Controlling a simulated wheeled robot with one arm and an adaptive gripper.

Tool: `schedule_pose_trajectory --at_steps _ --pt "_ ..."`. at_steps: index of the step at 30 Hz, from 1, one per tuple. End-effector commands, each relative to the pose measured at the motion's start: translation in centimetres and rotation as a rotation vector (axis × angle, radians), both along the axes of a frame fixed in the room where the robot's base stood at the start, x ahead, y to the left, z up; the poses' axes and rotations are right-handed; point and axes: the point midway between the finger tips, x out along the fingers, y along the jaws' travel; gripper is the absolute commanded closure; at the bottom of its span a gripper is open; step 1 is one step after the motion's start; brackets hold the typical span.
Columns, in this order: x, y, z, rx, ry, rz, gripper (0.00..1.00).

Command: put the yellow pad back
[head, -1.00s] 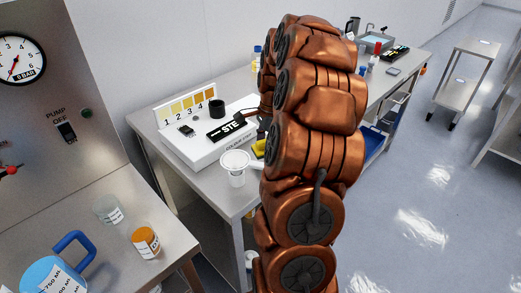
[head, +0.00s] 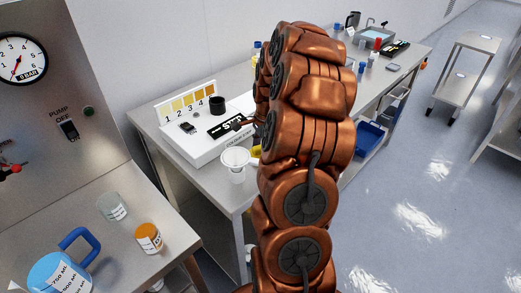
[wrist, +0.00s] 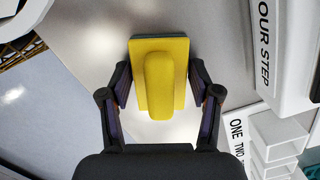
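The yellow pad (wrist: 160,75) is a yellow block with a raised rounded grip and a dark underside. In the wrist view it sits over the bare steel counter, between the fingers of my gripper (wrist: 160,82). The fingers stand apart, one on each side of the pad, with a narrow gap at its edges. In the head view only a bit of the yellow pad (head: 256,151) shows beside the white cup, and my arm hides most of it and my gripper.
A white cup (head: 236,162) stands close left of the pad. Behind it is a white colour-step station (head: 205,150) with a numbered yellow chart (head: 188,104) and a black cup (head: 217,105). In the wrist view, white trays (wrist: 275,140) lie at lower right.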

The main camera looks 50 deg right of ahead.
Motion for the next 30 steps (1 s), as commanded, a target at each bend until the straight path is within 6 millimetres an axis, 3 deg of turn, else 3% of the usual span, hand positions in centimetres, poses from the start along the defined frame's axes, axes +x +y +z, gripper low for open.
schedule_pose_trajectory --at_steps 4,17,20,30 --pt "0.0 0.0 0.0 0.0 0.0 0.0 0.19" --pt "0.0 -0.1 0.6 -0.001 -0.001 0.001 0.18" --pt "0.1 -0.3 1.6 -0.005 -0.004 -0.001 0.18" --pt "-0.2 -1.0 7.6 -0.005 -0.004 0.0 0.18"
